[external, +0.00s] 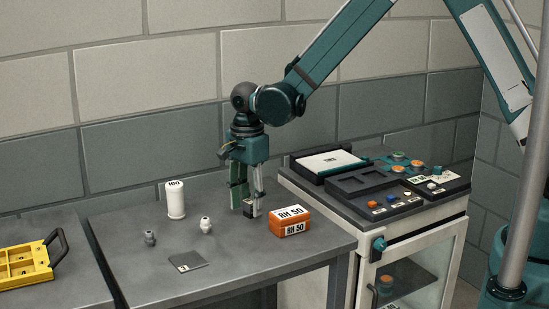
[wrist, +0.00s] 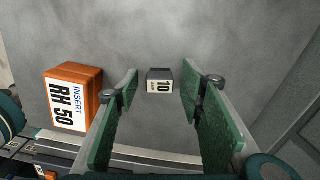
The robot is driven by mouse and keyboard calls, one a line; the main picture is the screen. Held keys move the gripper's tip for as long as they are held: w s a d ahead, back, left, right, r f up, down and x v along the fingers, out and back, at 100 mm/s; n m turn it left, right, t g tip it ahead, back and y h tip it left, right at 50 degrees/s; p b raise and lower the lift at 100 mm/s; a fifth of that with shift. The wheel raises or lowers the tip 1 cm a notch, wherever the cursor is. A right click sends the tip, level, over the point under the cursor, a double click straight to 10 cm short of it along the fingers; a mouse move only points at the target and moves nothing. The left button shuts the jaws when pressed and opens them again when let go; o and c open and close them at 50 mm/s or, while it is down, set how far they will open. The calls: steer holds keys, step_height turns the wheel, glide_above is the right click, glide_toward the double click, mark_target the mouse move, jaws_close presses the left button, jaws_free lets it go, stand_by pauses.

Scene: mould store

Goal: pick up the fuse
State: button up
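A small dark block with a white label marked "10" (wrist: 160,80) sits on the grey table; in the external view the block (external: 249,210) is at my fingertips, partly hidden. I cannot tell for sure whether it is the fuse. My gripper (external: 246,206) points down over it. In the wrist view my gripper (wrist: 160,92) is open, with a green-padded finger on each side of the block and clear gaps to both. A small white bottle-shaped piece (external: 206,226) and a similar grey piece (external: 150,238) stand to the left, apart from my gripper.
An orange box marked "RH 50" (external: 290,222) stands close on the right of my gripper. A white cylinder marked "100" (external: 175,200) and a flat grey plate (external: 187,262) are on the left. A yellow tray (external: 27,262) lies far left. A cabinet (external: 366,219) holds dark trays.

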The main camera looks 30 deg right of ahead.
mark_target(249, 201)
steer(key=c, duration=1)
steer(key=shift+o, duration=0.2)
steer(key=shift+r, duration=0.1)
steer(key=shift+r, duration=4.9)
